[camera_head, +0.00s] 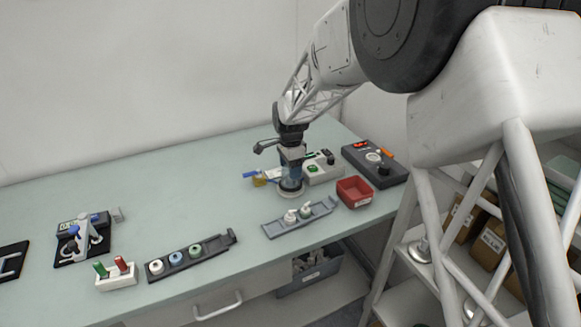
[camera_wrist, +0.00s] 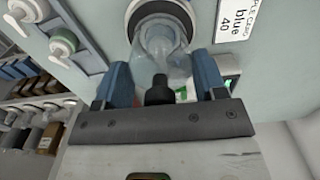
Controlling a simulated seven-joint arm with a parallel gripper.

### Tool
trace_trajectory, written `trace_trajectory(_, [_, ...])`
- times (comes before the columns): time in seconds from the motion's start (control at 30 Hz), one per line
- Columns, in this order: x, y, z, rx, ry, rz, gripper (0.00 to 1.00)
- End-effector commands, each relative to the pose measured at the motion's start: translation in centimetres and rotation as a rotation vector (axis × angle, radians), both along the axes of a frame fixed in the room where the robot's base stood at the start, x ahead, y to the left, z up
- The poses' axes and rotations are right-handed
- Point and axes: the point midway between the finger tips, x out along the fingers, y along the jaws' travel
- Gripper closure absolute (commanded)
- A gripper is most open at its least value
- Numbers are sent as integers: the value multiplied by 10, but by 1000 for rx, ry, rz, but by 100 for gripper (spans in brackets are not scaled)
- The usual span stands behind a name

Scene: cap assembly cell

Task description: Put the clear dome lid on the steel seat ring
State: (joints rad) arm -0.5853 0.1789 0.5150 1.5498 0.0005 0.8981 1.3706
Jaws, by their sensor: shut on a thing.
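My gripper (camera_head: 291,172) points down over the back right part of the bench. In the wrist view its blue fingers (camera_wrist: 161,78) are shut on the clear dome lid (camera_wrist: 158,40), with a black knob between them. The steel seat ring (camera_head: 291,191) is a pale round ring on the bench directly below the gripper. It also shows in the wrist view (camera_wrist: 133,8), around the far end of the dome and partly cut off by the frame. The lid is at or just over the ring; I cannot tell whether they touch or whether the lid sits level.
A grey tray (camera_head: 272,231) with white-topped parts lies in front of the ring. A red bin (camera_head: 354,191) and a dark control box (camera_head: 365,161) stand to the right. A pale device (camera_head: 325,173) is close behind right. A dark tray (camera_head: 160,275) lies left; the bench between is clear.

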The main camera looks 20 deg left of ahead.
Motion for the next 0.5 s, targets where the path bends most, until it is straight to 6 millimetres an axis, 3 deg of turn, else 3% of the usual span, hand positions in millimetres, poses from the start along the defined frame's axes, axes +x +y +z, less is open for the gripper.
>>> trace_trajectory(0.5, [0,0,-3,0,0,0,59])
